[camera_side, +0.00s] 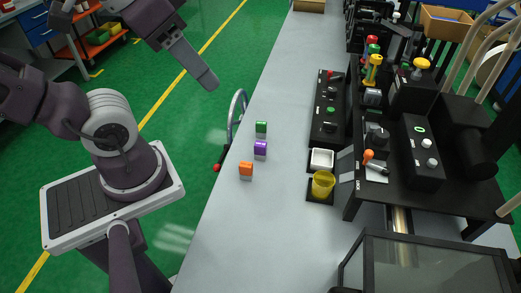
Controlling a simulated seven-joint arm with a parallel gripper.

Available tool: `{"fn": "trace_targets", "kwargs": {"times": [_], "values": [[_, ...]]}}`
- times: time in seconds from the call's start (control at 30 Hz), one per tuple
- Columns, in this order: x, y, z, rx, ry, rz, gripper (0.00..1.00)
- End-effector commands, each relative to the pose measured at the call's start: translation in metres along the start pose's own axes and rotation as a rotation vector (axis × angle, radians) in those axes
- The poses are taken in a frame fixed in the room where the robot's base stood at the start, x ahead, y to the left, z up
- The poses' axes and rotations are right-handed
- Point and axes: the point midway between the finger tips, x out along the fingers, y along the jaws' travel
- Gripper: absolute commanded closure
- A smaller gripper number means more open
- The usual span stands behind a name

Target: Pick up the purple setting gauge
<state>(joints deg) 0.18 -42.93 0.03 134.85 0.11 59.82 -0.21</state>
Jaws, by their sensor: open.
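The purple setting gauge (260,147) is a small block with a purple upper part and a grey lower part. It stands on the grey table between a green-topped block (261,127) behind it and an orange-topped block (246,168) in front of it. My gripper (209,82) is up at the upper left, above the green floor side of the table edge and well apart from the gauge. It is open and empty, though its two fingers overlap in this view. Nothing hides the gauge.
A handwheel (237,113) rises at the table's left edge beside the blocks. The table (255,230) is clear in front.

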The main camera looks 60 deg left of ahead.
Motion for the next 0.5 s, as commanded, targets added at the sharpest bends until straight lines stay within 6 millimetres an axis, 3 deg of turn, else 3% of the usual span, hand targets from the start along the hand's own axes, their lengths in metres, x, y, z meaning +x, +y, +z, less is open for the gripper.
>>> {"fn": "trace_targets", "kwargs": {"times": [0.03,0.07,0.17,0.3,0.5], "values": [[-0.013,0.0,-0.008,0.0,0.005,0.0,0.54],[-0.012,-0.009,-0.018,-0.014,0.026,-0.033,0.54],[-0.001,-0.048,-0.058,-0.055,0.152,-0.175,0.54],[0.0,-0.101,-0.117,-0.057,0.347,-0.35,0.54],[-0.009,-0.16,-0.204,0.099,0.653,-0.509,0.54]]}}
